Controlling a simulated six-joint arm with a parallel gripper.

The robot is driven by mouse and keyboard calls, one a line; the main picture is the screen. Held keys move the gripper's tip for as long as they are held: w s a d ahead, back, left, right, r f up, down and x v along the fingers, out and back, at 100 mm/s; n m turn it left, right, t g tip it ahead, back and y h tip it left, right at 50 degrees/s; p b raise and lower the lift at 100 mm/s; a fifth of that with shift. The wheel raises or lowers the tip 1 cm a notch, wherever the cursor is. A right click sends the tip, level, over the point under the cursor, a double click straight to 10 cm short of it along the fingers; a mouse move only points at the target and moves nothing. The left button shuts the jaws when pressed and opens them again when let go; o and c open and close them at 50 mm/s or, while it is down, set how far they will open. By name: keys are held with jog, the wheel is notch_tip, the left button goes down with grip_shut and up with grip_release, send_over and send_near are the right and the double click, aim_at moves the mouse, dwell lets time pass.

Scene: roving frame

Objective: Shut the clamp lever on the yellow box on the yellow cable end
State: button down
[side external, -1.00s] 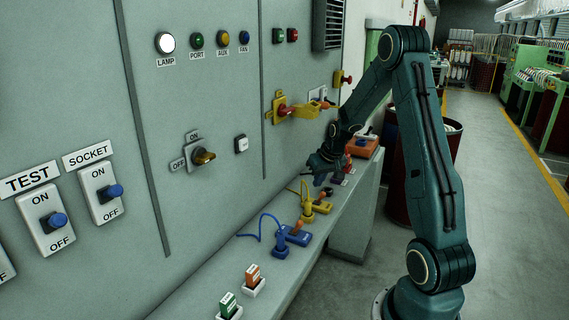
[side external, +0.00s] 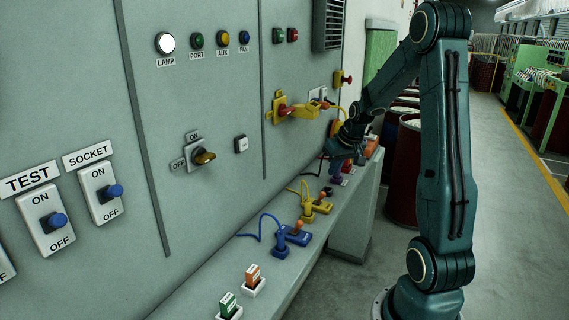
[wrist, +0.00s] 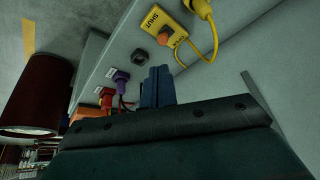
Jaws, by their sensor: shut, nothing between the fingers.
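The yellow box (side external: 320,207) lies on the ledge with the yellow cable end (side external: 307,209) at its left. Its clamp lever has an orange knob (side external: 322,196). In the wrist view the yellow box (wrist: 158,22) carries the word SHUT, and the orange knob (wrist: 165,36) is near its lower side. The yellow cable end (wrist: 203,7) is partly cut off at the top. I cannot tell whether the lever is fully down. My gripper (side external: 334,160) is above the ledge, beyond the yellow box and apart from it. In the wrist view my gripper (wrist: 157,72) is shut and empty.
A blue box (side external: 297,236) with a blue cable stands nearer on the ledge. A purple plug (wrist: 121,80) and a dark round knob (wrist: 138,56) are near my gripper. The wall panel with a yellow fixture (side external: 305,111) borders the ledge. Dark red drums (side external: 404,175) stand beyond.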

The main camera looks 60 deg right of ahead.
jog(key=shift+s+a+r, duration=0.2)
jog(key=shift+s+r, duration=0.35)
jog(key=shift+r, duration=0.1)
jog(key=a+r+n, duration=0.2)
jog(key=a+r, duration=0.3)
jog(key=a, duration=0.5)
jog(key=a+r+n, duration=0.2)
jog(key=a+r, duration=0.2)
jog(key=a, duration=0.6)
jog(key=s+a+r+n+t+y, duration=0.1)
jog(key=s+a+r+n+y, duration=0.1)
jog(key=s+a, duration=0.8)
jog(key=shift+s+a+n, duration=0.2)
jog(key=shift+a+n, duration=0.5)
jog(key=shift+a, duration=0.5)
jog(key=shift+w, duration=0.1)
